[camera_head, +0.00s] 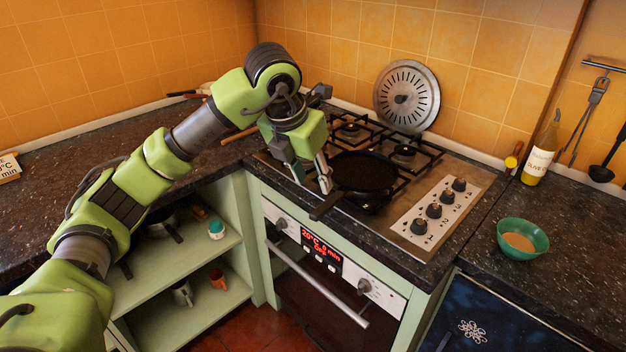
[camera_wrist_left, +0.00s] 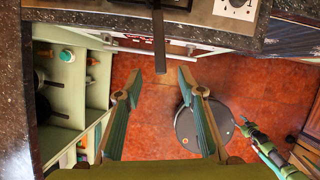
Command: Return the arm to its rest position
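My left gripper (camera_head: 310,182) is over the front edge of the hob in the head view, its arm reaching in from the lower left. In the left wrist view the two fingers of this gripper (camera_wrist_left: 161,82) stand apart with nothing held between them. A black frying pan (camera_head: 362,174) sits on the hob, its handle pointing toward the front edge beside the fingers. In the wrist view the handle (camera_wrist_left: 159,42) ends near the gap between the fingertips, apart from both. Part of what seems my right arm (camera_wrist_left: 268,150) shows small at the lower right; its gripper state is unclear.
The hob (camera_head: 465,189) has knobs at its right, above an oven (camera_head: 320,262). A metal lid (camera_head: 406,97) leans on the tiled wall. A green bowl (camera_head: 522,238) and an oil bottle (camera_head: 540,152) stand at right. Open shelves (camera_head: 190,262) hold cups below the left counter.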

